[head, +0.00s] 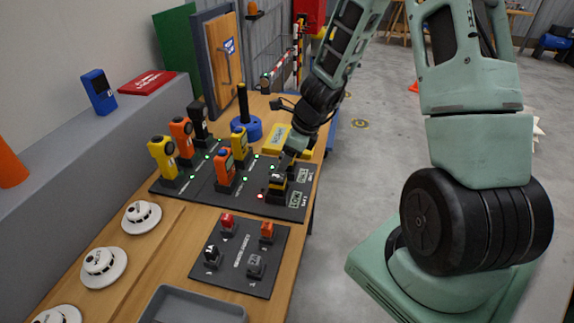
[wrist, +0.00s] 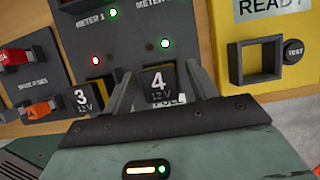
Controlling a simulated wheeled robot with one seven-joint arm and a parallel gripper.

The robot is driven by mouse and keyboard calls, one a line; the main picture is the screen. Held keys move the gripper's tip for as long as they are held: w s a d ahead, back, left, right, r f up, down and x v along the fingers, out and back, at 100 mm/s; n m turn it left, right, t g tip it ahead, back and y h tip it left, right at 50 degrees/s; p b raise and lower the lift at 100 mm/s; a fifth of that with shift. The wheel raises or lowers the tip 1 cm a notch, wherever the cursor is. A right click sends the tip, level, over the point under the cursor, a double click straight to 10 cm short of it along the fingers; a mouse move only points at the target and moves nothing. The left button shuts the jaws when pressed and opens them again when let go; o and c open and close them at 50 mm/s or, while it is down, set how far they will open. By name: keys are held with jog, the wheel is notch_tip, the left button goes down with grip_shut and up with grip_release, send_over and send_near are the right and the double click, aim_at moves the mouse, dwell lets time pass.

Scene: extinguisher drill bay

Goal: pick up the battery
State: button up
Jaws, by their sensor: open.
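A black battery marked 4, 12V (wrist: 160,84) stands between my gripper's two fingers in the wrist view, with a "FULL" label partly showing below its number. My gripper (wrist: 162,74) is open, one finger on each side of it; I cannot tell whether they touch it. A second black battery marked 3, 12V (wrist: 84,100) sits just left of the left finger.
A yellow tester (wrist: 230,62) with an empty square socket is right of the fingers. A dark fuse panel (head: 222,283) with several fuses is in front. Upright orange and yellow meters (head: 225,167) stand on the board left of my gripper. A grey tray (head: 190,306) is nearer.

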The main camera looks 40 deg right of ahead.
jog(key=c, duration=1.3)
